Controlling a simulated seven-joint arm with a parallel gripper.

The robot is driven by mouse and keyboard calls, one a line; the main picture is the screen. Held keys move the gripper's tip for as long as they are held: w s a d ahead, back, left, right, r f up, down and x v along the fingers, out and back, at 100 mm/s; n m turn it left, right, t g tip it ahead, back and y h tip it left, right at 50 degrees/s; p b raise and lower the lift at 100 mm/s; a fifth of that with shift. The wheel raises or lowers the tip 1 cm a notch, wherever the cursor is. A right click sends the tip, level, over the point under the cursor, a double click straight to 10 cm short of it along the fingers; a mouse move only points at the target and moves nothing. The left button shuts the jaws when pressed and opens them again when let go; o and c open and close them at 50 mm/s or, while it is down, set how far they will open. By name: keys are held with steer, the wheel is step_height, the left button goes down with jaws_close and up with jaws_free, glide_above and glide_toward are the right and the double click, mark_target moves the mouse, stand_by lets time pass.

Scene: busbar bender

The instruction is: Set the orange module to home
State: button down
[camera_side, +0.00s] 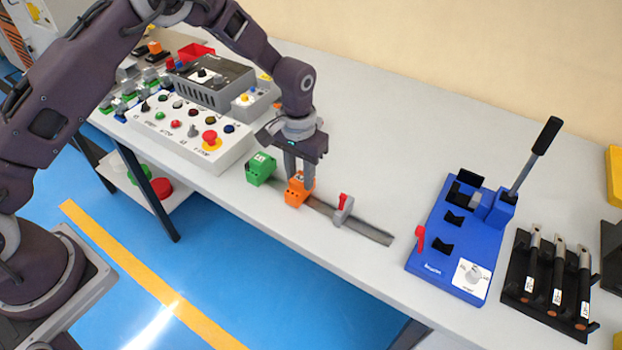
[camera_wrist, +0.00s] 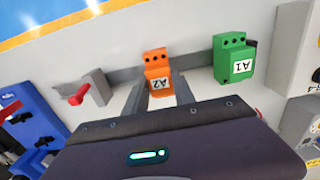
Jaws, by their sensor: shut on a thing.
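The orange module (camera_side: 297,192) sits on the grey rail (camera_side: 371,232), between the green module (camera_side: 260,168) and a grey end stop with a red lever (camera_side: 343,207). In the wrist view the orange module (camera_wrist: 157,70) carries the label A2, and the green module (camera_wrist: 234,58) carries A1. My gripper (camera_side: 299,180) points down over the orange module and is shut on it. In the wrist view its fingers (camera_wrist: 160,92) lie on either side of the orange module. There is a gap between the orange and green modules, and another between the orange module and the stop.
A white control panel (camera_side: 190,128) with knobs and a red button stands left of the rail. A blue bender (camera_side: 455,240) with a black-handled lever stands to the right, beside a black tray of tools (camera_side: 550,285). The table behind the rail is clear.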

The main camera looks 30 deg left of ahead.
steer(key=a, duration=0.4)
steer(key=shift+a+r, duration=0.1)
steer(key=shift+a, duration=0.1)
steer(key=c, duration=1)
jaws_free()
steer(key=shift+c, duration=0.2)
